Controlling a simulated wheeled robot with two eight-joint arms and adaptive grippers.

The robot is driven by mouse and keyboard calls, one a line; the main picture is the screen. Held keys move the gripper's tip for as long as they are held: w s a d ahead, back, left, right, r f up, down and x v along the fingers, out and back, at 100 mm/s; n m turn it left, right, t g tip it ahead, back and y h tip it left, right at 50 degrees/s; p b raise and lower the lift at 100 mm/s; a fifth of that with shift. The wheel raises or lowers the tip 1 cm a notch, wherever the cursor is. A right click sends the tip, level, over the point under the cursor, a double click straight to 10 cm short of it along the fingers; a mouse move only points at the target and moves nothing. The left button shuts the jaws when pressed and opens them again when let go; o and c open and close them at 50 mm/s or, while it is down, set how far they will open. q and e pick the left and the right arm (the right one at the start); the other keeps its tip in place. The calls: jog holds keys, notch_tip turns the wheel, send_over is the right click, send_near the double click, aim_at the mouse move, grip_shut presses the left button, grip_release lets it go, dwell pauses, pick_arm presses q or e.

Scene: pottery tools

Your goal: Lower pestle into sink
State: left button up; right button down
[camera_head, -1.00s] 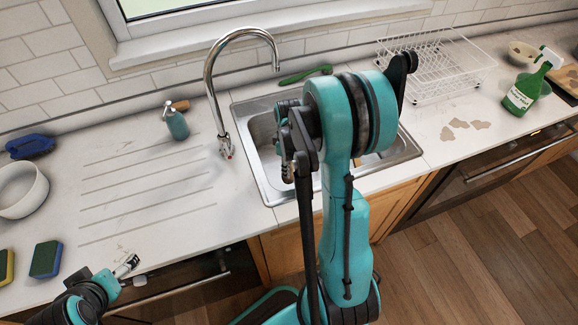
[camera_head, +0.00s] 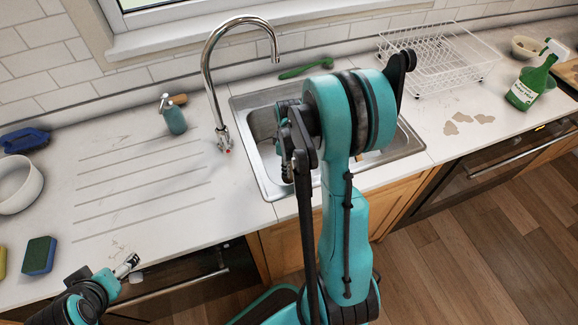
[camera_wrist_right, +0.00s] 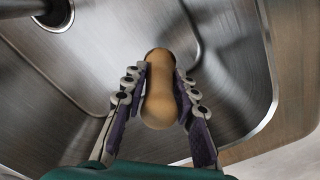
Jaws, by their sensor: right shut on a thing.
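The steel sink (camera_head: 258,176) is set in the counter in the middle of the head view, largely hidden behind my right arm. In the right wrist view, my right gripper (camera_wrist_right: 160,92) is shut on the tan wooden pestle (camera_wrist_right: 160,100), with a finger on each side of it. The pestle is inside the outline of the sink basin (camera_wrist_right: 215,35); I cannot tell whether it touches the bottom. In the head view the pestle is almost wholly hidden by my right arm. My left gripper (camera_head: 127,266) is at the counter's front edge at lower left; its jaw opening is too small to judge.
A curved chrome faucet (camera_head: 209,75) stands left of the sink. A green brush (camera_head: 305,69) lies behind it. A white dish rack (camera_head: 440,62) and a green spray bottle (camera_head: 524,88) stand to the right. A teal soap bottle (camera_head: 174,117) stands at left.

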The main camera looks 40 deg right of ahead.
jog(key=shift+f+b, duration=2.25)
jog(key=shift+f, duration=0.3)
dwell(1.0)
jog(key=shift+r, duration=0.1)
jog(key=c, duration=1.1)
grip_release()
